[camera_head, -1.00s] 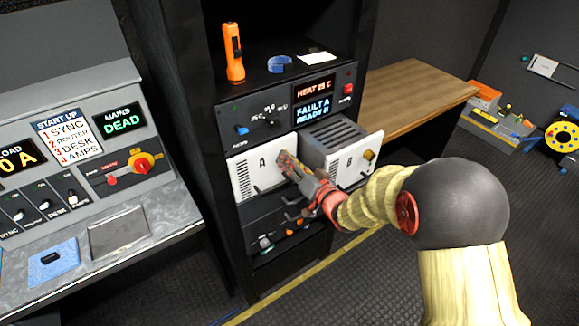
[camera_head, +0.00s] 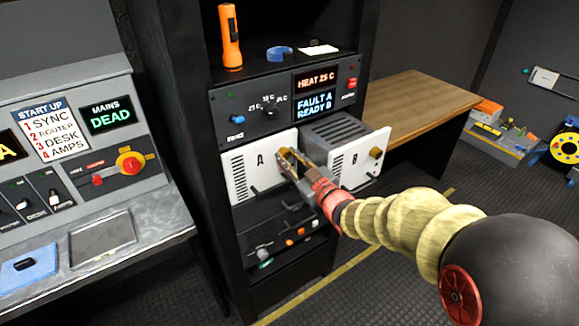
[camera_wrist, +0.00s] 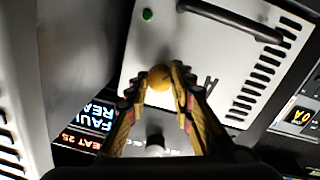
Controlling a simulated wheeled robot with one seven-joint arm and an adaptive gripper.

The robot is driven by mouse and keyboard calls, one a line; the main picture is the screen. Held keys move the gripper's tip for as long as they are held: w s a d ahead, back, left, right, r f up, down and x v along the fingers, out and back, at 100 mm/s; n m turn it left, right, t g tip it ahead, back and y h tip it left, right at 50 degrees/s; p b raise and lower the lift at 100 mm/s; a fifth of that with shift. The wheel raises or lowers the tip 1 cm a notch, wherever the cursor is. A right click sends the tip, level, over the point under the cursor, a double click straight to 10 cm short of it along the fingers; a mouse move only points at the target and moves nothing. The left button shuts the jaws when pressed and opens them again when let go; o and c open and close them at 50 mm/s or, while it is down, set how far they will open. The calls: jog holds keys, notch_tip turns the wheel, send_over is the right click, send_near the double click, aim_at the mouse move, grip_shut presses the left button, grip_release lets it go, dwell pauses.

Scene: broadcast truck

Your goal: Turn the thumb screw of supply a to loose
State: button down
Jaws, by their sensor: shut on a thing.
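Supply A (camera_head: 255,165) is a white front panel with a letter A and vent slots, seated in the rack. Its brass-yellow thumb screw (camera_wrist: 159,76) shows in the wrist view between my fingertips. My gripper (camera_head: 284,157) is at the right side of panel A, and its two fingers (camera_wrist: 160,84) are closed on the screw from both sides. In the head view the gripper hides the screw. A dark handle (camera_wrist: 232,20) and a green light (camera_wrist: 147,15) are on the panel. The screw's turned position cannot be told.
Supply B (camera_head: 345,135) sticks out of the rack close to the right of my gripper, with its own brass screw (camera_head: 376,153). A display unit (camera_head: 315,100) above reads FAULT A, READY B. A control desk (camera_head: 100,240) stands left and a wooden table (camera_head: 420,100) right.

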jog(key=shift+f+n+b, duration=0.25)
jog(key=shift+n+b, duration=0.35)
jog(key=shift+b, duration=0.05)
jog(key=shift+r, duration=0.1)
jog(key=c, duration=1.6)
grip_release()
jog(key=shift+o, duration=0.3)
jog(key=shift+r, duration=0.1)
jog(key=v, duration=1.2)
